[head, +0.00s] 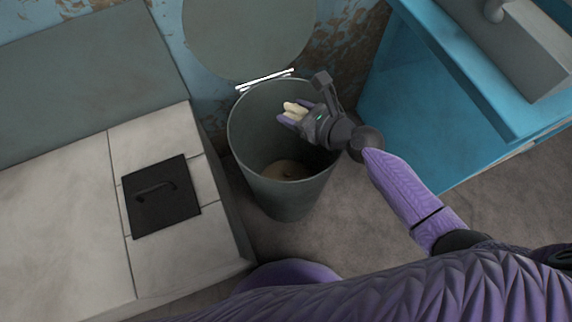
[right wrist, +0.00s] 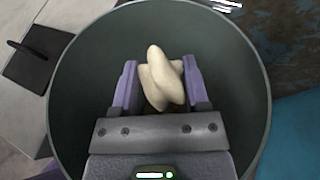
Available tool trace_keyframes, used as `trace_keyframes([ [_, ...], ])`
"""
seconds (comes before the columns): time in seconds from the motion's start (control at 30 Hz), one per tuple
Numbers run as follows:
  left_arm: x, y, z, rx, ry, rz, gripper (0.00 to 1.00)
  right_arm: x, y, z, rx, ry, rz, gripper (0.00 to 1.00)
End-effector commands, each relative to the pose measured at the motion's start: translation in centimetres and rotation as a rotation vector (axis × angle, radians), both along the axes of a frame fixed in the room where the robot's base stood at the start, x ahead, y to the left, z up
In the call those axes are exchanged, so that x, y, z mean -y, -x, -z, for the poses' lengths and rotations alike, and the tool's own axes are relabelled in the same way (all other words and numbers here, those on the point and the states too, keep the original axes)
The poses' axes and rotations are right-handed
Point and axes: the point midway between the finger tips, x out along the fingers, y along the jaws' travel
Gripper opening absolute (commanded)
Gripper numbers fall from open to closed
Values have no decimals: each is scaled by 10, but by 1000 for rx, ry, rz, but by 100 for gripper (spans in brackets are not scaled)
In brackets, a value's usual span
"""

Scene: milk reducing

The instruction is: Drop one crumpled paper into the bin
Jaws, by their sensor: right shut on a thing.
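A cream crumpled paper (right wrist: 160,78) sits between the purple fingers of my right gripper (right wrist: 156,85), which is shut on it. In the head view, the right gripper (head: 292,117) holds the paper (head: 296,108) over the mouth of the bin (head: 250,150). The bin is a round grey-green bucket with its lid (head: 245,35) raised at the back. In the right wrist view, the bin's wall (right wrist: 75,90) surrounds the gripper and paper on the sides. A small brownish thing (head: 287,170) lies at the bin's bottom. My left gripper is not in view.
A pale tiled counter (head: 60,220) with a black handled plate (head: 160,195) stands left of the bin. A blue cabinet (head: 425,110) with a grey sink (head: 515,40) stands to the right. A peeling blue wall is behind the bin.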

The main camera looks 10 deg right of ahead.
Motion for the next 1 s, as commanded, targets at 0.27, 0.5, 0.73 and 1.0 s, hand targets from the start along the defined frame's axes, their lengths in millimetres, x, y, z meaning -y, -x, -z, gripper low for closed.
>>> trace_keyframes([
  [0.27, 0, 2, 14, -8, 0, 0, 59, 0, 0, 15, 0, -1, 0, 6],
  [0.5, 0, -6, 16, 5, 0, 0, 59, 0, 0, 15, 0, -1, 0, 95],
  [0.73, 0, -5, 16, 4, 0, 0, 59, 0, 0, 15, -1, -1, 0, 100],
  [1.0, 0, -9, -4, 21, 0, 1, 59, 23, 32, -6, 1, 2, 0, 100],
])
